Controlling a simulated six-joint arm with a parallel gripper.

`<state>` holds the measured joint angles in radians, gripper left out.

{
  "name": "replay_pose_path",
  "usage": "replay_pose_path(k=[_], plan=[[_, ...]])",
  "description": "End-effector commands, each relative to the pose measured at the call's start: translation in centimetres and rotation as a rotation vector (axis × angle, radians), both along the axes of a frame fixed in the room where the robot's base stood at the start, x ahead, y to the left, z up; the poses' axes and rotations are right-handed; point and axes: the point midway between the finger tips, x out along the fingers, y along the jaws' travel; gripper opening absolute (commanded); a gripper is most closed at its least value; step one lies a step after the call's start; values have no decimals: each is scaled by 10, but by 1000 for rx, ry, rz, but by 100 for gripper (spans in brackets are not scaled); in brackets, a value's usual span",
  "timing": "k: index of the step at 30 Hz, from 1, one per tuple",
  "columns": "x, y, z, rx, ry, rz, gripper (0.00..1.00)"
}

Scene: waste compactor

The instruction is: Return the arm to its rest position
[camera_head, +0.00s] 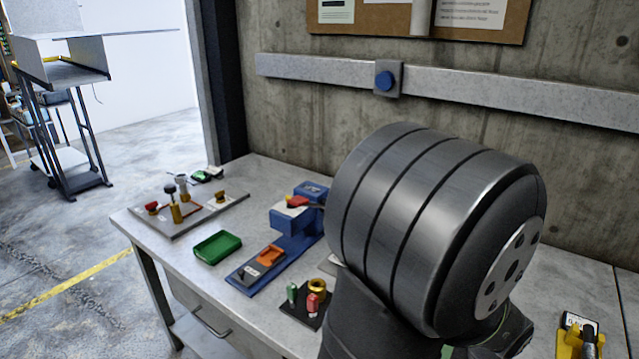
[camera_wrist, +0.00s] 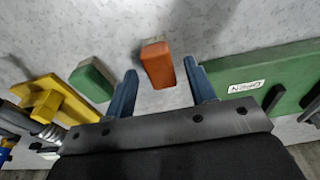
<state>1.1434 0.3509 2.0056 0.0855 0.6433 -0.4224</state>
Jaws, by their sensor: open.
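My gripper (camera_wrist: 160,67) shows in the wrist view with its two blue fingers spread apart. It is open and holds nothing. An orange block (camera_wrist: 157,63) shows between and beyond the fingertips, apart from them as far as I can see. A green block (camera_wrist: 91,80) is to the left of the left finger. In the head view, the large dark cylinder of my own arm (camera_head: 430,225) fills the right middle, over the workbench (camera_head: 265,180). My gripper is hidden there.
On the bench are a green tray (camera_head: 217,247), a blue fixture (camera_head: 300,212), a black holder with small cylinders (camera_head: 305,305) and a control panel (camera_head: 185,215). A concrete wall (camera_head: 290,120) stands behind. The wrist view shows a yellow part (camera_wrist: 55,95) and a green labelled plate (camera_wrist: 280,75).

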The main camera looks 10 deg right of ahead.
Motion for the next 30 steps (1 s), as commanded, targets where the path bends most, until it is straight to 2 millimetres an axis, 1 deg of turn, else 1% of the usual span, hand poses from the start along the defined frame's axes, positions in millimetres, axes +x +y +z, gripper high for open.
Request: replay_pose_path(k=[1,5,13,14,15,18,30], plan=[[1,0,-8,4,2,0,50],[2,-2,-26,4,2,0,50],[3,-3,18,-4,-3,1,50],[0,-3,22,-2,-2,-1,50],[-8,-3,26,-1,-2,-5,50],[-25,-1,35,0,-1,-5,50],[-84,1,70,-1,-2,-5,50]])
